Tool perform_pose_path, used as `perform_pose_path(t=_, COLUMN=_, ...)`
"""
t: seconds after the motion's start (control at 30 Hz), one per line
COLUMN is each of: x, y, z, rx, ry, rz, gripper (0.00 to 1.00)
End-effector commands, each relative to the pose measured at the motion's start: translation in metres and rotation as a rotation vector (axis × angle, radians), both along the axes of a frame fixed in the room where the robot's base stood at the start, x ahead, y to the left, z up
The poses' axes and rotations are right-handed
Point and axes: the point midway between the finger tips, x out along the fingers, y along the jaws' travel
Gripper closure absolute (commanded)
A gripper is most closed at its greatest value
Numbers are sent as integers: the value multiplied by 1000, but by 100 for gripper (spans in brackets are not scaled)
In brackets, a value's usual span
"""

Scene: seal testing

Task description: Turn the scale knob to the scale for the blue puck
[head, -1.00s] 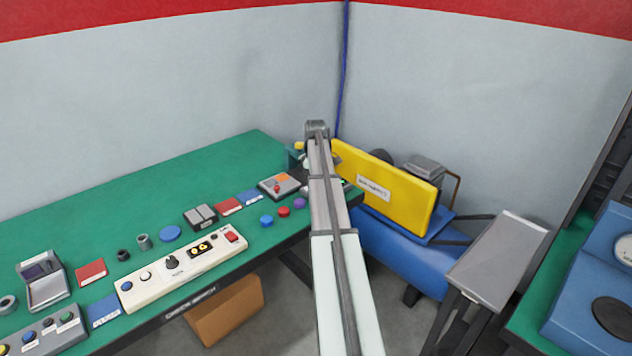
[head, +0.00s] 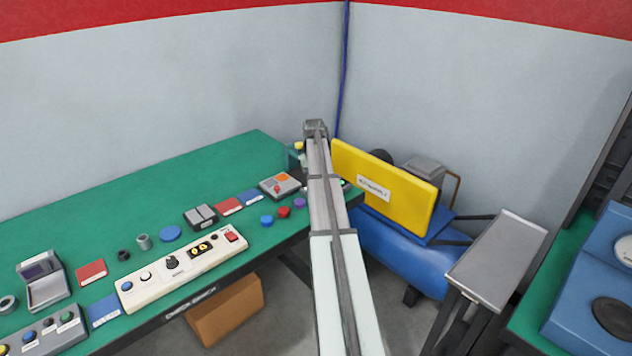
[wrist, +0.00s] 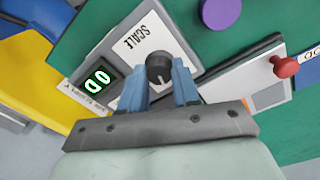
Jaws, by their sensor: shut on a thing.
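The scale knob (wrist: 159,66) is black and round with a pale pointer mark, on a white panel (wrist: 143,38) marked SCALE. My gripper (wrist: 159,84) has its two blue fingers closed on either side of the knob in the wrist view. In the head view my arm hides the knob and the gripper. A green-lit display (wrist: 97,82) beside the panel shows digits that look like 00. The blue puck (head: 266,221) lies on the green bench, apart from my gripper.
A red puck (head: 284,212) and a purple puck (head: 299,203) lie beside the blue one. A small box with a red knob (head: 280,186) stands behind them. A yellow panel (head: 385,187) and blue tank (head: 410,250) are right of my arm.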

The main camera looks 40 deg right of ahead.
Motion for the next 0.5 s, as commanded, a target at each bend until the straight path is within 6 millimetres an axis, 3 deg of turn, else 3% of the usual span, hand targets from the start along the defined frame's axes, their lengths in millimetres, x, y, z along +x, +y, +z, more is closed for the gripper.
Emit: perform_pose_path(t=0.5, x=0, y=-1, z=0, rx=-1, ry=0, rz=-351, gripper=100)
